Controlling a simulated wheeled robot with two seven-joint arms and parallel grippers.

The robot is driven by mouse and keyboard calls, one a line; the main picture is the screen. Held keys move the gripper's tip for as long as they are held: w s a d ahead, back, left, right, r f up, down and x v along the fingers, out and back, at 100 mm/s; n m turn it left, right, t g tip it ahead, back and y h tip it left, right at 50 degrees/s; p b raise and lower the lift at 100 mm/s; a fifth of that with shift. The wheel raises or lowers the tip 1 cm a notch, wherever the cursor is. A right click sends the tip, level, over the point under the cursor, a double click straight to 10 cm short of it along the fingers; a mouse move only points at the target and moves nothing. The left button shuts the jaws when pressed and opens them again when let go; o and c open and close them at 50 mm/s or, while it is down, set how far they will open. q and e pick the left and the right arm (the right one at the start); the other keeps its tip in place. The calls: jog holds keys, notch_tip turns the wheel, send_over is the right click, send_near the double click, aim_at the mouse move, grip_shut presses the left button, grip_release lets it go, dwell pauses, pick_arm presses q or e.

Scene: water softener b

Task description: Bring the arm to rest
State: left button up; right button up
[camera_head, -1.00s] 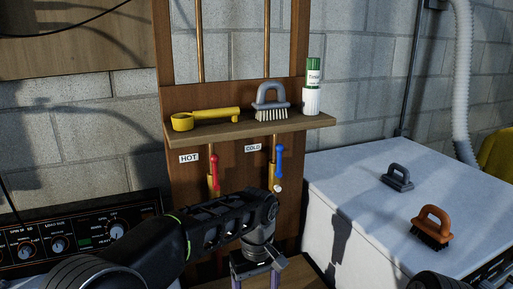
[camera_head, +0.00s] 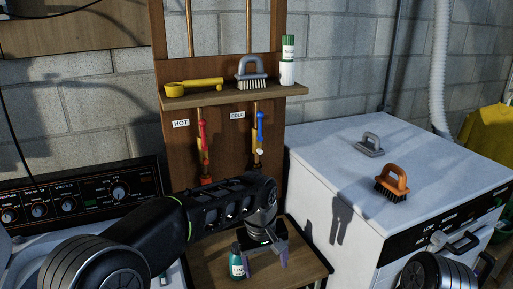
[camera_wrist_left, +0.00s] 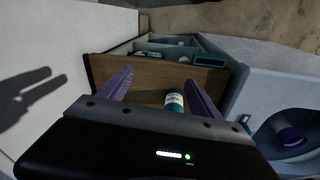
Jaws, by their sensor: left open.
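My left arm comes in from the left in the head view. Its gripper (camera_head: 265,262) hangs low with two purple fingers apart and nothing held between them. A teal bottle with a white label (camera_head: 237,262) stands on the wooden surface (camera_head: 211,272) just left of the fingers. In the left wrist view the bottle (camera_wrist_left: 175,103) shows between the spread fingers of the left gripper (camera_wrist_left: 158,85), beyond the hand. A dark part of my right arm shows at the lower right of the head view, but I cannot make out its gripper.
Red (camera_head: 202,135) and blue (camera_head: 260,127) valve handles are below. The white machine (camera_head: 325,160) bears a grey-handled (camera_head: 370,143) and an orange (camera_head: 393,181) brush.

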pick_arm(q)
jog(key=d+f+m+t+h, duration=0.1)
jog(key=d+f+m+h, duration=0.15)
jog(key=d+f, duration=0.3)
jog(key=s+a+f+m+b, duration=0.1)
jog(key=s+a+f, duration=0.15)
jog(key=f, duration=0.55)
jog(key=s+a+f+m+b, duration=0.1)
jog(key=s+f, duration=0.2)
jog(key=f, duration=0.5)
jog(key=s+a+f+n, duration=0.1)
jog(key=s+a+f, duration=0.3)
jog(key=s, duration=0.4)
jog(key=s+a+f+n+g+b, duration=0.1)
jog(key=s+a+f, duration=0.3)
jog(key=s+f, duration=0.3)
jog(key=s+a+f+n+b, duration=0.1)
jog(key=s+a+f, duration=0.2)
jog(key=s+f, duration=0.3)
jog(key=s, duration=0.2)
jog(key=shift+s+a+g, duration=0.35)
jog(key=shift+a+g, duration=0.05)
jog(key=shift+f+n+h, duration=0.1)
jog(key=shift+n+h, duration=0.15)
